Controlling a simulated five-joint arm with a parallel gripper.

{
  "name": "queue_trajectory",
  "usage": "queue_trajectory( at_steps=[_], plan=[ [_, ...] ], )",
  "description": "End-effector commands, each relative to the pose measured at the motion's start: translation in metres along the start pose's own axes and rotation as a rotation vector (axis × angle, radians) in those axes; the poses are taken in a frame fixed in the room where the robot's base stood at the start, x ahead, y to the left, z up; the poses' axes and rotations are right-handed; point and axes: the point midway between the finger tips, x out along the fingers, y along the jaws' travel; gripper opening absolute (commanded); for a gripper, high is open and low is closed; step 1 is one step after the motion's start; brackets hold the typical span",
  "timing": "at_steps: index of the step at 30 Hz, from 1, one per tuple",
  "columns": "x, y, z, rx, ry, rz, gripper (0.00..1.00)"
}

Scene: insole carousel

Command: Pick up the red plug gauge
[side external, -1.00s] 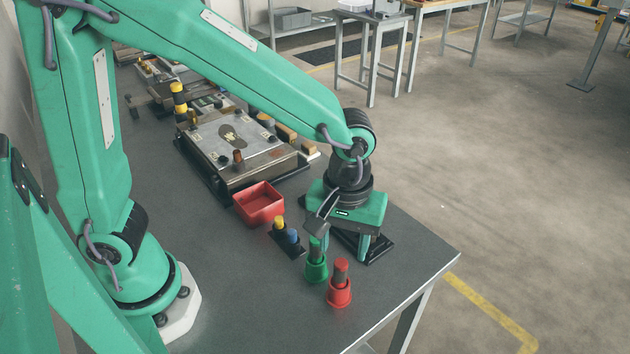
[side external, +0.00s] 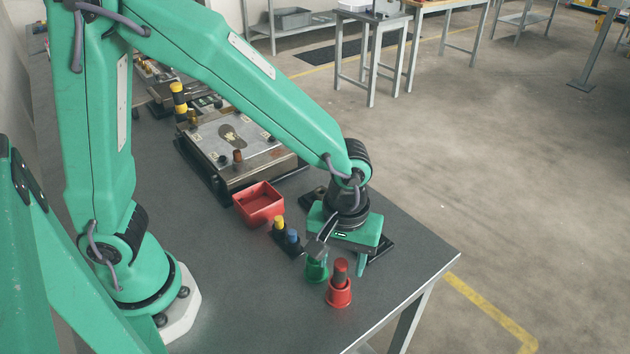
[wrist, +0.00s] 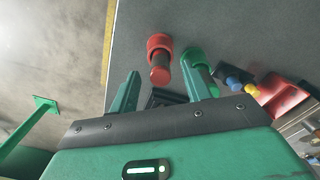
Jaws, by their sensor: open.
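The red plug gauge (side external: 339,292) stands upright near the front edge of the table, with a dark grip and a red top. In the wrist view it (wrist: 160,58) shows just beyond the fingertips, in line with the gap between them. A green plug gauge (side external: 316,271) stands close beside it on the left; in the wrist view it (wrist: 193,57) is by the right finger. My gripper (side external: 340,258) is open and empty, pointing down just behind the two gauges. It also shows in the wrist view (wrist: 162,72). One finger is hard to make out against the green gauge.
A black block (side external: 290,246) with a yellow and a blue plug sits left of the gauges. Behind it are a red bin (side external: 259,205) and a metal fixture (side external: 228,140) with an insole shape. The table's front right edge is close to the gauges.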

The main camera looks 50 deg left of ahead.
Motion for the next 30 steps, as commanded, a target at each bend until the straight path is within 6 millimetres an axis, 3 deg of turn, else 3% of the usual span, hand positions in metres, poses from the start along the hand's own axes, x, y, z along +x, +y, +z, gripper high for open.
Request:
queue_trajectory(
  at_steps=[9,26,30],
  plan=[
    [0.031,-0.001,-0.001,0.0,-0.001,-0.002,0.48],
    [0.033,-0.001,-0.001,0.0,0.0,0.0,0.48],
    [0.033,-0.001,-0.001,0.0,0.0,0.0,0.22]
  ],
)
